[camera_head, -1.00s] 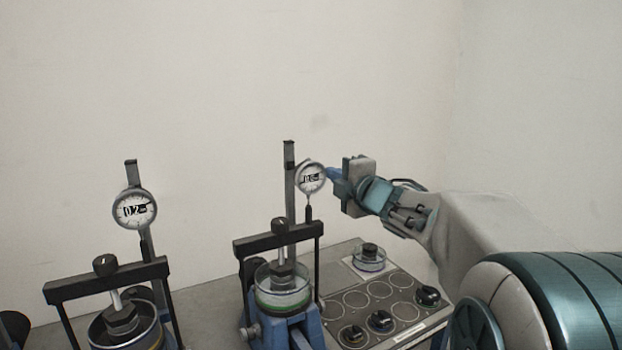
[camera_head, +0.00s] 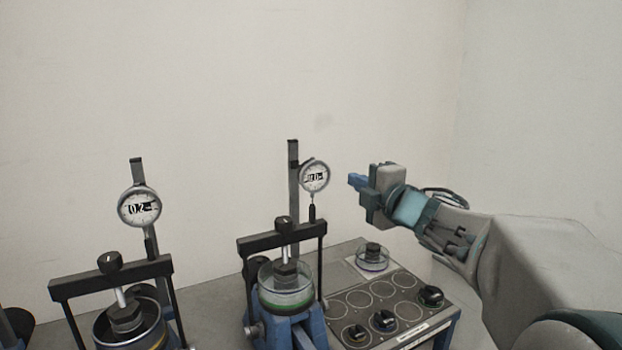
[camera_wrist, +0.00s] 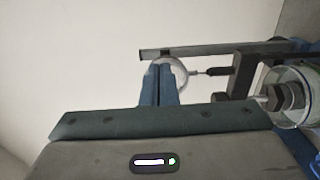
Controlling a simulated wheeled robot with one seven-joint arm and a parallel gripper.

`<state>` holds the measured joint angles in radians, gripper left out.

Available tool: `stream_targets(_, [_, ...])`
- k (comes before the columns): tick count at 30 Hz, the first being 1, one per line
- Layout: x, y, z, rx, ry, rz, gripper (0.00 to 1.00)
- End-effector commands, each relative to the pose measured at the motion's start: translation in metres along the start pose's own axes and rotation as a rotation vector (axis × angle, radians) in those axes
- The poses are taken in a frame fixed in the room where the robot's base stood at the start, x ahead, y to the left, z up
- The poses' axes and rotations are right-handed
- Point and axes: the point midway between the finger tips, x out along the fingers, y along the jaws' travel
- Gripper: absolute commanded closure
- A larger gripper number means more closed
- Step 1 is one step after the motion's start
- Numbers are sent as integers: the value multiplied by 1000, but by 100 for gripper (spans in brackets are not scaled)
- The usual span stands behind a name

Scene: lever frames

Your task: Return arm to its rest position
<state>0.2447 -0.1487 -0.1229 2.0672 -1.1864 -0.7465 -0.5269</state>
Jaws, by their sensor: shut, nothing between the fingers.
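My gripper (camera_head: 355,181) is raised in the air to the right of the middle lever frame's dial gauge (camera_head: 314,176), with a gap between them. Its blue fingers are together and hold nothing; they also show in the wrist view (camera_wrist: 159,85), pointing toward the dial gauge (camera_wrist: 172,73). My arm reaches in from the right side of the head view. The middle lever frame (camera_head: 282,240) stands below and to the left of my gripper, with a clear round cell (camera_head: 285,298) in it.
A second lever frame (camera_head: 110,276) with its own dial gauge (camera_head: 139,207) stands at the left. A panel with round recesses (camera_head: 345,311) and several black-topped parts lies below my arm. A clear dish (camera_head: 372,262) sits at its back corner. The air above is free.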

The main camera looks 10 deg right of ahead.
Motion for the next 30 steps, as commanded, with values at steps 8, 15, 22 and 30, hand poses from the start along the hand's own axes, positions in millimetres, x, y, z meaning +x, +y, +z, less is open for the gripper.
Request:
stream_targets(8, [-2,-2,3,46,-46,-4,100])
stream_targets(15, [-29,-33,17,392,-344,-67,100])
stream_targets(22, [-84,-105,3,823,-665,-222,100])
stream_targets(30, [-170,-199,-68,1279,-1004,-523,100])
